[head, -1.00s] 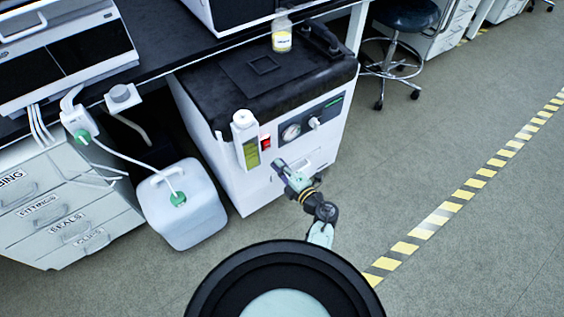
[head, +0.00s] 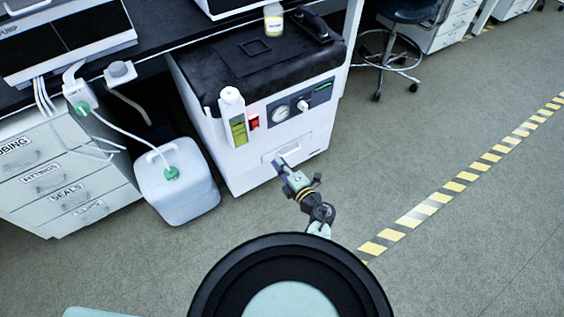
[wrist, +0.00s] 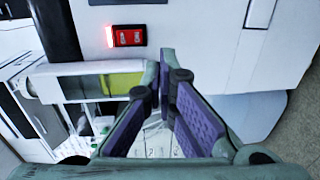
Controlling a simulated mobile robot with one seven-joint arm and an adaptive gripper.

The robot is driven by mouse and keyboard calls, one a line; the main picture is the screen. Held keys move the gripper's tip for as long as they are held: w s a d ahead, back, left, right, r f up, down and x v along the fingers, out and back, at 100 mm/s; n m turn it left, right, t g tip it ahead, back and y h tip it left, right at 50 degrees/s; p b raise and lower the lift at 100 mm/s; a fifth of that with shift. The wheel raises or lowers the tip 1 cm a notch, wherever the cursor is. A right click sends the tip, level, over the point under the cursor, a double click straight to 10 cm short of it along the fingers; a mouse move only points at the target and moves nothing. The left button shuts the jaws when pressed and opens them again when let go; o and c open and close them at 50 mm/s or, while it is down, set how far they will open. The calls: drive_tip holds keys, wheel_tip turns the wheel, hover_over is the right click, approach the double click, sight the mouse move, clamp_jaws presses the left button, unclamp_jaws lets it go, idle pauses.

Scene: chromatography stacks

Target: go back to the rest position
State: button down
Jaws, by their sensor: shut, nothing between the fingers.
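My gripper (head: 284,166) is in front of the white cabinet (head: 232,160) with the black top, low by its front face. In the wrist view my gripper (wrist: 168,75) shows its purple-padded fingers coming together at the tips, shut with nothing between them. A red lit switch (wrist: 129,36) is beyond the fingertips. It also shows in the head view (head: 254,122). The vial of yellow-green liquid (head: 238,130) hangs on the cabinet's front left edge, and in the wrist view (wrist: 118,84) it lies partly behind the fingers.
A white jug (head: 180,190) with a green cap and tube stands on the floor left of the cabinet. Labelled drawers (head: 60,195) stand further left. A bottle (head: 273,20) sits on the cabinet top. A stool (head: 392,60) is at the back right. The floor on the right is open.

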drive_tip(key=shift+s+d, duration=0.15)
drive_tip(key=shift+s, duration=0.05)
idle(0.6)
